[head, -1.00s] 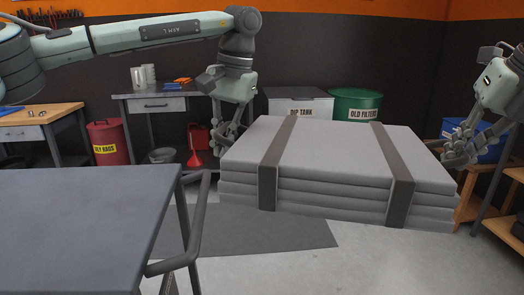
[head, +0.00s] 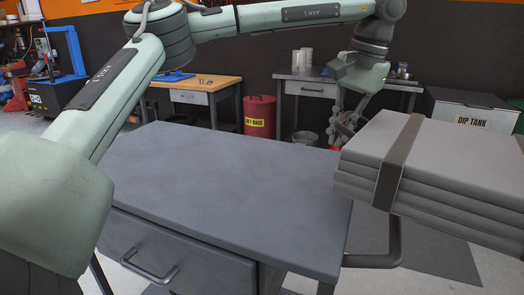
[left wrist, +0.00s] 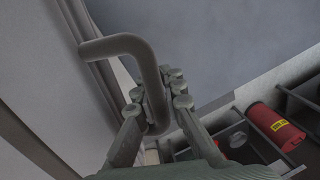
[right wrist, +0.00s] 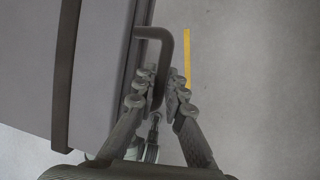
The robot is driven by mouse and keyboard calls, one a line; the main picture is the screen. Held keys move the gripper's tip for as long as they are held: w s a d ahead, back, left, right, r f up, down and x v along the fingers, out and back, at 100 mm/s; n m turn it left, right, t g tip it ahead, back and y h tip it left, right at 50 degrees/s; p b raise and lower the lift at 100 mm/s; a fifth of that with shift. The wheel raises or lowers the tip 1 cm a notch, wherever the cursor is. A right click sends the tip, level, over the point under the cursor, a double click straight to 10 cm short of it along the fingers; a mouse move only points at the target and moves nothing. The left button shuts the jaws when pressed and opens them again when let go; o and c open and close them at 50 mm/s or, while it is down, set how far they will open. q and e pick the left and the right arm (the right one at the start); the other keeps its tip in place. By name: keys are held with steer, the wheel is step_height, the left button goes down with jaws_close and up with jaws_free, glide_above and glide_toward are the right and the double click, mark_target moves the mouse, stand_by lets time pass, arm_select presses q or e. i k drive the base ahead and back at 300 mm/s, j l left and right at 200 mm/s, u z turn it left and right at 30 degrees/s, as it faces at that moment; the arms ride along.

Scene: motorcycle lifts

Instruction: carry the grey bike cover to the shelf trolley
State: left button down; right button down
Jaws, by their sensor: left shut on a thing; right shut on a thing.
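The grey bike cover (head: 450,150) is a folded, layered slab with a dark strap, at the right of the head view and cut off by its edge. My left gripper (head: 340,130) is at its left end. In the left wrist view my left gripper (left wrist: 162,98) is shut on a dark bent handle beside the cover (left wrist: 40,90). In the right wrist view my right gripper (right wrist: 158,95) is shut on a similar handle at the cover's other end (right wrist: 95,90). A grey-topped unit with a drawer and tubular side handle, apparently the shelf trolley (head: 220,190), stands left of the cover.
A red rag bin (head: 259,116), a wooden-topped bench (head: 190,84) and a grey bench (head: 310,88) stand behind the trolley. The dip tank (head: 470,110) is behind the cover. The trolley's top is bare.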

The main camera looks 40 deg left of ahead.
mark_target(205, 163)
steer(key=j+u, duration=0.3)
steer(key=j, duration=0.55)
steer(key=j+u, duration=0.25)
steer(key=j, duration=0.6)
